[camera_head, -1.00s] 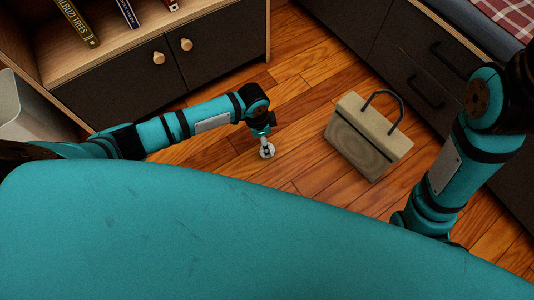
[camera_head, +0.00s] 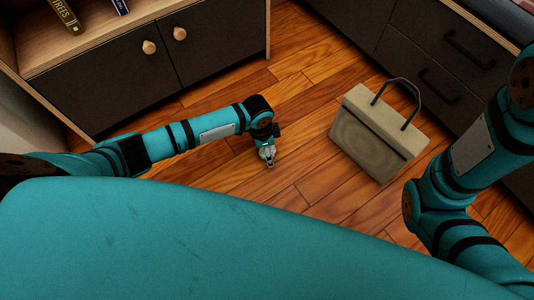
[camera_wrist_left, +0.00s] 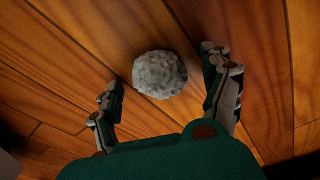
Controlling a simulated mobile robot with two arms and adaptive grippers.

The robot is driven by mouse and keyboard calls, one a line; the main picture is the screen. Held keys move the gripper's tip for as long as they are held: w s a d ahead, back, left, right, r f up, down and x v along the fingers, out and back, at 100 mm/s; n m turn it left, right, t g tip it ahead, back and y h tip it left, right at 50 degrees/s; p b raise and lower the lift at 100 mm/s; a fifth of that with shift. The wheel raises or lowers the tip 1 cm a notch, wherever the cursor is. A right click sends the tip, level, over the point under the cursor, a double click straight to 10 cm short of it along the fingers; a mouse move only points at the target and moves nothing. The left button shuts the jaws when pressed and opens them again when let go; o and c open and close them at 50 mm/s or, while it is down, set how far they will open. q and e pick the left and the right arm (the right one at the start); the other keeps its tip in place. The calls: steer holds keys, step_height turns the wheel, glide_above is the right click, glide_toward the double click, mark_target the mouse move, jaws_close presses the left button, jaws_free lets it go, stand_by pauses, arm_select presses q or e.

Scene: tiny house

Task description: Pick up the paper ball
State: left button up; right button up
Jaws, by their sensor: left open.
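The paper ball (camera_wrist_left: 160,74) is a crumpled grey-white lump on the wooden floor in the left wrist view. My left gripper (camera_wrist_left: 164,76) is open, with one finger on each side of the ball; I see gaps between the fingers and the ball. In the head view my left gripper (camera_head: 267,155) points down close to the floor, and the ball is hardly distinguishable there behind the fingers. My right arm shows at the right of the head view, but its gripper is out of sight.
A beige bag (camera_head: 374,132) with a dark handle stands on the floor right of my left gripper. A dark cabinet (camera_head: 125,82) with round wooden knobs is at the upper left, and dark drawers (camera_head: 440,65) at the upper right. Bare floor (camera_head: 300,115) lies between.

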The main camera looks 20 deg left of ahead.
arm_select(q)
steer(key=c, duration=0.8)
steer(key=shift+r, duration=0.15)
